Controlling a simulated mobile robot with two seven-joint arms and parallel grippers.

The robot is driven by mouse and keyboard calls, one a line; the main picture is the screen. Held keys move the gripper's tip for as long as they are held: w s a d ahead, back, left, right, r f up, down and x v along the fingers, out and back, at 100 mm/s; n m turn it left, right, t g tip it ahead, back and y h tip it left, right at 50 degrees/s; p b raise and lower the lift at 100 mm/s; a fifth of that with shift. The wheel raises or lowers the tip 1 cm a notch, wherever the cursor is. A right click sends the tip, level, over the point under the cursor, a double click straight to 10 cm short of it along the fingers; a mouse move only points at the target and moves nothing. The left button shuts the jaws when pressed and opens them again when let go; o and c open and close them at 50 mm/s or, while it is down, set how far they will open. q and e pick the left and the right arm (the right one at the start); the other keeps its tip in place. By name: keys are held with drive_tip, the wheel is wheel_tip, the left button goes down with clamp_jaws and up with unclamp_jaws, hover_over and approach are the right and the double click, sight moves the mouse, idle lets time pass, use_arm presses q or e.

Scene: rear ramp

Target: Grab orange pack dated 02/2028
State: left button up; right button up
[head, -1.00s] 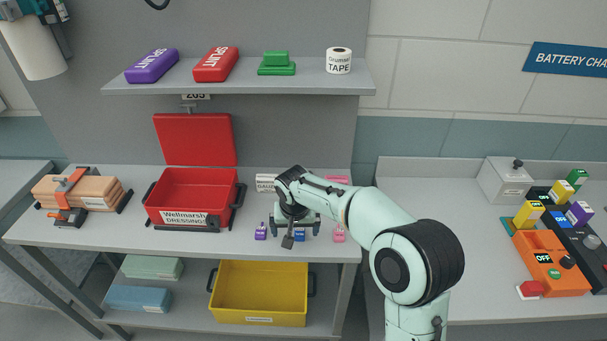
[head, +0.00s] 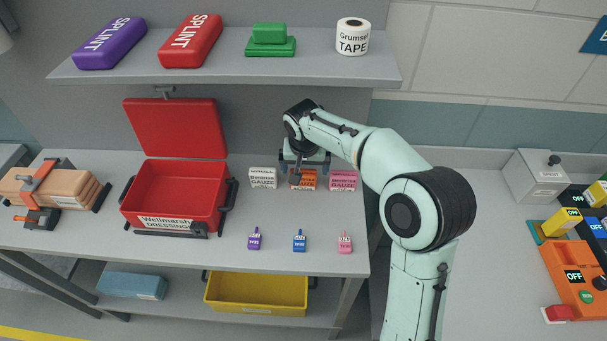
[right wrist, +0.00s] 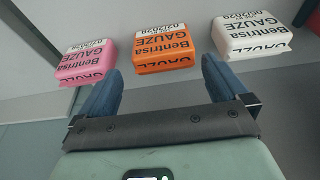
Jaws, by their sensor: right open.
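The orange gauze pack (head: 309,183) stands on the table in a row, between a white pack (head: 263,178) and a pink pack (head: 343,181); my arm partly covers it in the head view. In the right wrist view the orange pack (right wrist: 163,52) lies just beyond my right gripper (right wrist: 161,72), roughly centred between its fingers. Its upside-down print shows a date that appears to be 02/2028. The pink pack (right wrist: 86,60) and white pack (right wrist: 250,36) flank it. My right gripper (head: 303,168) is open and empty. My left gripper is not in view.
A red open dressing box (head: 178,190) and a strapped bundle (head: 60,190) stand to the left. Small purple (head: 254,239), blue (head: 300,241) and pink (head: 345,243) tagged items lie in front. A shelf (head: 220,75) overhangs the back. A yellow bin (head: 256,292) sits below.

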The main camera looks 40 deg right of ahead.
sight(303, 173)
drive_tip(key=x, duration=0.6)
drive_tip(key=shift+w+a, duration=0.15)
drive_tip(key=shift+a, duration=0.15)
drive_tip(key=c, duration=0.8)
